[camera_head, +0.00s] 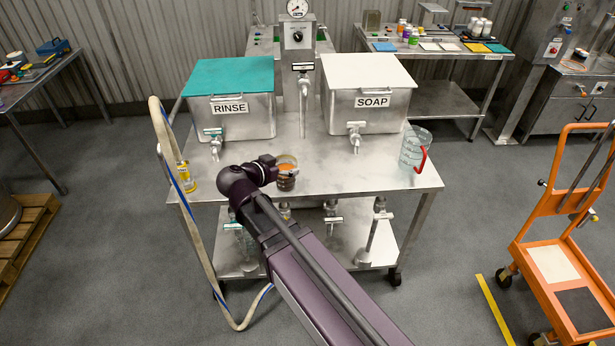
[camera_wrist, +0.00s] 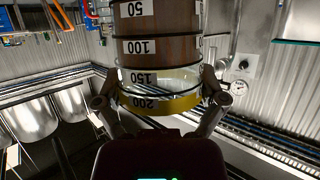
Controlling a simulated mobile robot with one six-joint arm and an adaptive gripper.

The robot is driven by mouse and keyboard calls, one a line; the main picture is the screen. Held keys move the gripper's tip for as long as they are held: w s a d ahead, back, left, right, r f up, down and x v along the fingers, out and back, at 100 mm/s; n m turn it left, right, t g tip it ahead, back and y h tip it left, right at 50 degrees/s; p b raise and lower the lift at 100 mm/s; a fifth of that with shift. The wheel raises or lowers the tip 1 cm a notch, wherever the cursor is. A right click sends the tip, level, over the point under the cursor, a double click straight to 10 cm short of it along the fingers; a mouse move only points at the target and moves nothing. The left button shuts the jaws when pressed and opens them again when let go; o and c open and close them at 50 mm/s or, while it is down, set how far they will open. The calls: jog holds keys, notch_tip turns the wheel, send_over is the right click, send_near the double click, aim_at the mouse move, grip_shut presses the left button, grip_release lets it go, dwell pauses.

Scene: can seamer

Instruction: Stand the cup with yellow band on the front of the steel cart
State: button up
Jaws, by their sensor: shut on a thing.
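The cup with yellow band (camera_wrist: 160,52) is see-through, with black rings and number labels, and brown contents fill part of it. My gripper (camera_wrist: 164,100) is shut on it near the yellow band, a finger on each side. In the head view the cup (camera_head: 287,180) is upright over the front middle of the steel cart (camera_head: 350,180), with its band at the top. My gripper (camera_head: 277,170) comes at it from the left. I cannot tell whether the cup's base touches the cart top.
The RINSE tank (camera_head: 231,102) and SOAP tank (camera_head: 368,98) stand behind the cup, with taps facing front. A clear jug with a red handle (camera_head: 414,150) is at the right end. A hose (camera_head: 172,150) hangs at the left. Cart top right of the cup is clear.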

jog(key=w+d+f+m+g+h+b, duration=0.3)
jog(key=w+d+f+m+g+b, duration=0.1)
jog(key=d+f+b, duration=0.3)
jog(key=shift+w+f+m+g+b, duration=0.4)
jog(key=shift+f+m+b, duration=0.1)
jog(key=shift+f, duration=0.35)
jog(key=w+d+f+b, duration=0.1)
jog(key=w+d, duration=0.8)
jog(key=w, duration=0.2)
jog(key=shift+d+f, duration=0.2)
jog(key=shift+d, duration=0.1)
jog(key=shift+w+d+f+b, duration=0.15)
jog(key=shift+f+b, duration=0.45)
jog(key=shift+b, duration=0.05)
jog(key=shift+w+d+f+b, duration=0.1)
jog(key=shift+d+f+b, duration=0.05)
jog(key=shift+f+b, duration=0.55)
jog(key=shift+w+d+f+b, duration=0.15)
jog(key=shift+f+b, duration=0.4)
jog(key=shift+b, duration=0.1)
